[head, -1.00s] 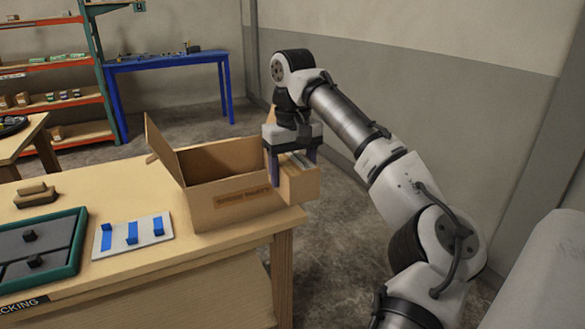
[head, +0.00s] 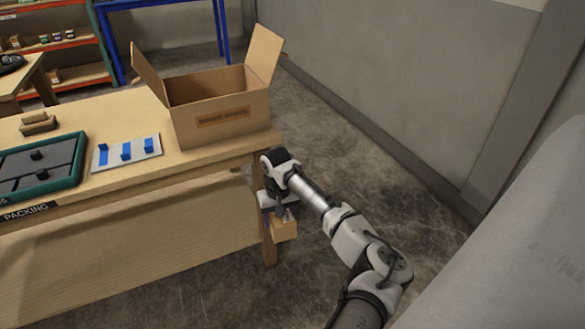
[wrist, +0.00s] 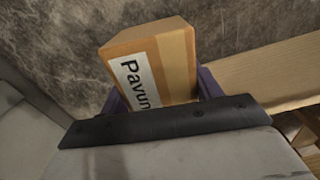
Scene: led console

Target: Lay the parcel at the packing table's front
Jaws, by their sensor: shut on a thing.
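The parcel (head: 284,230) is a small brown box held in my gripper (head: 280,216), in front of the packing table's right front corner and below its top. In the wrist view the parcel (wrist: 152,65) shows a white label reading "Pavun" and sits between the two purple fingers of my gripper (wrist: 160,95). The packing table (head: 215,157) is light wood with a "PACKING" sign on its front edge. The table's edge also shows at the right of the wrist view (wrist: 265,75).
An open cardboard box (head: 222,118) stands on the table's right end. A blue-marked white board (head: 128,160), a green-rimmed tray (head: 75,170) and small brown blocks (head: 38,123) lie to its left. Floor (head: 340,190) is clear right of the table; a wall stands beyond.

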